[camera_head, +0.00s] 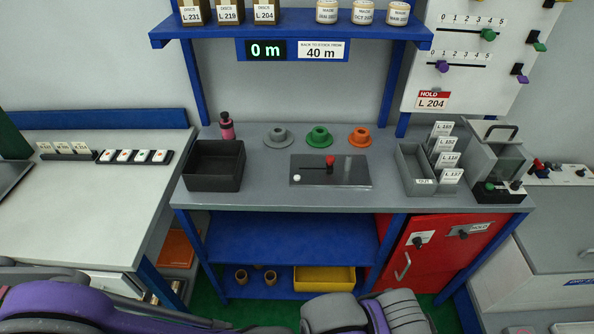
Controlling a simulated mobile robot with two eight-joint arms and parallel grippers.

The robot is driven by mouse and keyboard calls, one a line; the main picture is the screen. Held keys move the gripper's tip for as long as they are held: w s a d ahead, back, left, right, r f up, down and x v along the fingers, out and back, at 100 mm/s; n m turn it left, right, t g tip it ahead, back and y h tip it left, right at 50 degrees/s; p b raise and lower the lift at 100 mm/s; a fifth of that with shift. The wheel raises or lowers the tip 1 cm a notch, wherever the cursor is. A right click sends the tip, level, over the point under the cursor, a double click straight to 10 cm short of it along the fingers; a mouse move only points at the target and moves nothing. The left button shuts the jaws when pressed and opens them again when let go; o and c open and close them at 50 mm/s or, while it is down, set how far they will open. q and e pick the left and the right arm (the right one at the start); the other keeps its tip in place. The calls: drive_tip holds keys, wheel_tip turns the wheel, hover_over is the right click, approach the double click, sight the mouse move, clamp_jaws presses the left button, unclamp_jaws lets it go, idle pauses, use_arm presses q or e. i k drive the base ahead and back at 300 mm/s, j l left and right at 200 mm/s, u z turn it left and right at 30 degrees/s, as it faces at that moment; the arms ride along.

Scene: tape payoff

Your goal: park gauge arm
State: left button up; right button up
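A dark flat plate (350,172) lies on the middle of the grey bench. A red knob (330,160) stands on it with a thin dark bar beside it, and a small white ball (297,178) sits near its left end. This may be the gauge and its arm; I cannot tell for certain. Purple and grey parts of my arms show along the bottom edge, low in front of the bench and apart from the plate. No fingertips of either gripper can be made out.
A black open bin (214,184) and pink bottle (227,127) are left of the plate. Grey (277,137), green (319,137) and orange (360,137) discs sit behind it. A grey card tray (411,172) stands right. A blue shelf (290,29) overhangs the back, with a display reading 0 m.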

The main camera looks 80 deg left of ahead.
sight(329, 160)
drive_tip(key=u, duration=2.5)
